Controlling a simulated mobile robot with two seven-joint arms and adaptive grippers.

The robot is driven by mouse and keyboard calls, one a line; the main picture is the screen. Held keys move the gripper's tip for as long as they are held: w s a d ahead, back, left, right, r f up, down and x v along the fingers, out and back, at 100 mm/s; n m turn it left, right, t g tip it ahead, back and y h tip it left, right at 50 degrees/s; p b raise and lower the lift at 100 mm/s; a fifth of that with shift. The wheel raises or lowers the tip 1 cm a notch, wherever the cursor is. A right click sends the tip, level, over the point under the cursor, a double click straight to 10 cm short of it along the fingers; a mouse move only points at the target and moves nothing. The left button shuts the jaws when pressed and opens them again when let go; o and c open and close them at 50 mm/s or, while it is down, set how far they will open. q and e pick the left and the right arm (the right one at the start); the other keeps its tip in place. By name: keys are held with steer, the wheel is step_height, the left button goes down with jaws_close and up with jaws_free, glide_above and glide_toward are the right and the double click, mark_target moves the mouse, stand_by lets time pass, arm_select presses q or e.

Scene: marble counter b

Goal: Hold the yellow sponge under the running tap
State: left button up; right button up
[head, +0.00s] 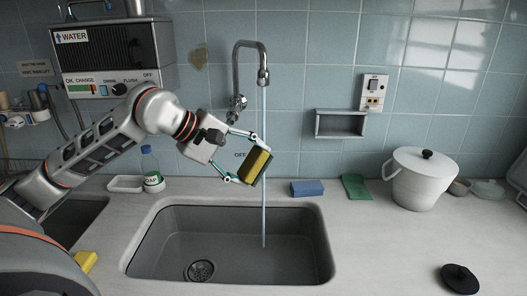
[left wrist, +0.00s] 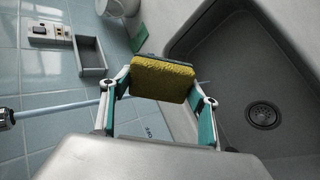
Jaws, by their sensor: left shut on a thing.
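My left gripper (head: 247,160) is shut on the yellow sponge (head: 257,163), which has a dark green side, and holds it tilted above the sink (head: 170,240). In the left wrist view the sponge (left wrist: 162,80) sits between the two fingertips. The tap (head: 262,72) runs, and a thin water stream (head: 263,215) falls into the sink. The stream passes behind the sponge in both views and shows again below it in the head view. I cannot tell whether water touches the sponge. My right gripper is not in view.
A blue block (head: 307,188) and green cloth (head: 356,187) lie behind the sink. A white lidded pot (head: 420,180) stands right. A soap bottle (head: 151,170) and white dish (head: 126,183) are left. A yellow block (head: 86,261) lies front left. A black lid (head: 460,278) lies front right.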

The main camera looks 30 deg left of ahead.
arm_select(q)
steer(key=s+d+r, duration=0.1)
steer(key=s+r, duration=0.3)
steer(key=shift+s+d, duration=0.25)
steer(key=shift+s, duration=0.15)
stand_by(0.4)
